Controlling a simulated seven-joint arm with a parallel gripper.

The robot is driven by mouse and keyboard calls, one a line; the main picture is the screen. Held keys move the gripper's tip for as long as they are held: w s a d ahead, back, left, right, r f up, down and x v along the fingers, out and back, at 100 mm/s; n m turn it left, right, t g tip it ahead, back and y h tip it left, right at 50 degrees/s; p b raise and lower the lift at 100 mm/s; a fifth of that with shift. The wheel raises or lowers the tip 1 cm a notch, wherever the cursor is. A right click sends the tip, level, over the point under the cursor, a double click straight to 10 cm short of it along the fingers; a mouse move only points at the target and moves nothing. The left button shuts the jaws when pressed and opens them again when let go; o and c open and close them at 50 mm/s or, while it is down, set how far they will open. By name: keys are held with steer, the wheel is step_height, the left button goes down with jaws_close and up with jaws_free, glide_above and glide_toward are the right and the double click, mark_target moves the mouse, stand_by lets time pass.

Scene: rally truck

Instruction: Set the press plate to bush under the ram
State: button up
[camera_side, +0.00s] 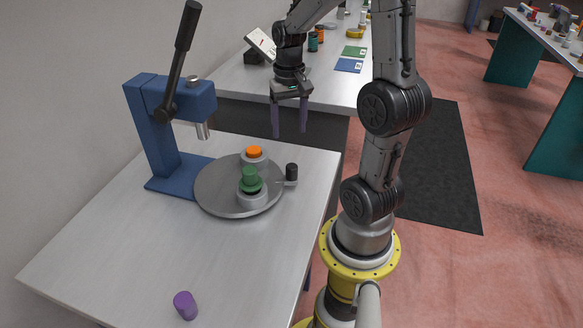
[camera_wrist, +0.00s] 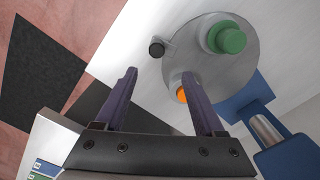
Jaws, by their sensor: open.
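The round grey press plate (camera_side: 222,194) lies on the bench, partly under the blue press (camera_side: 160,150); it also shows in the wrist view (camera_wrist: 187,40). A green piece (camera_side: 250,181) sits in a grey holder on its near side, and an orange piece (camera_side: 254,152) in another at its far side. A black knob (camera_side: 292,172) stands on a short arm at the plate's right edge. The silver ram (camera_side: 202,130) is raised above the plate's left part, with no coloured piece visibly beneath it. My gripper (camera_side: 289,131) is open and empty, above and beyond the knob.
A purple cylinder (camera_side: 185,305) stands on the bench's near part. The press's black lever (camera_side: 180,60) slants upward. A second table (camera_side: 320,85) behind carries blue and green cards and small items. The bench front is mostly clear.

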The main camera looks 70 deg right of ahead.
mark_target(291, 165)
steer(key=f, duration=1.4)
steer(key=shift+s+d, duration=0.2)
steer(key=shift+s, duration=0.05)
jaws_close()
stand_by(1.0)
